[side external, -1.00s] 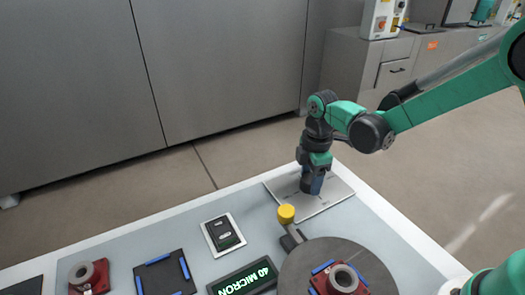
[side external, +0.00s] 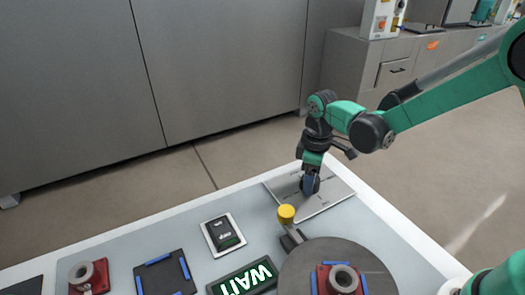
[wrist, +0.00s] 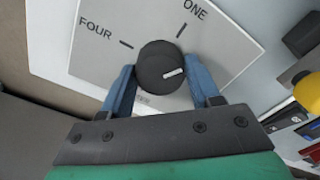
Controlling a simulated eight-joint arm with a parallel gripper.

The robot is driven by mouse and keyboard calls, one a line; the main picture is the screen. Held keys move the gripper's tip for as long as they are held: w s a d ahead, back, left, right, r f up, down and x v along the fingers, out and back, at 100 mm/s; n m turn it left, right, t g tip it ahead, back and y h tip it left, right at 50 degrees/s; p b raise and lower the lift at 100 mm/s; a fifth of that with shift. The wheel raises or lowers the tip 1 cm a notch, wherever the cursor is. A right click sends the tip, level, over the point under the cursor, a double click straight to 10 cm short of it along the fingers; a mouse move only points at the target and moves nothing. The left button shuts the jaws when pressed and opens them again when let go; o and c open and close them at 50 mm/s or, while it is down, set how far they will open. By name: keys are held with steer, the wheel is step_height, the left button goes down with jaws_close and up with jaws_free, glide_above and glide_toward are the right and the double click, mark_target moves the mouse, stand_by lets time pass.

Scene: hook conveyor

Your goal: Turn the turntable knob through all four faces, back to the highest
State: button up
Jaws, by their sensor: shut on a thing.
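The turntable knob (wrist: 155,64) is a dark round cap on a light plate (wrist: 236,43), seen from above in the wrist view. A white mark sits right of its centre. The plate's ONE and FOUR labels show; the lower part is hidden by my gripper. My gripper (wrist: 162,80) is shut on the knob, a blue finger on each side. In the side view my gripper (side external: 311,186) is upright over the plate (side external: 332,198). The grey turntable (side external: 297,270) carries a red block with a grey ring (side external: 343,278) between blue strips.
A yellow cap (side external: 286,213) on a dark mount stands between the plate and the turntable. A display (side external: 243,278) shows green letters, apparently WAIT. A switch panel (side external: 222,235), a dark blue-edged tray (side external: 165,273) and another red ringed part (side external: 88,277) lie to the left.

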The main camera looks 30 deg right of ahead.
steer(key=m, duration=0.5)
steer(key=shift+m, duration=0.3)
steer(key=m, duration=0.5)
steer(key=shift+m, duration=0.3)
steer(key=o, duration=1.3)
steer(key=shift+r, duration=0.1)
steer(key=shift+r, duration=2.75)
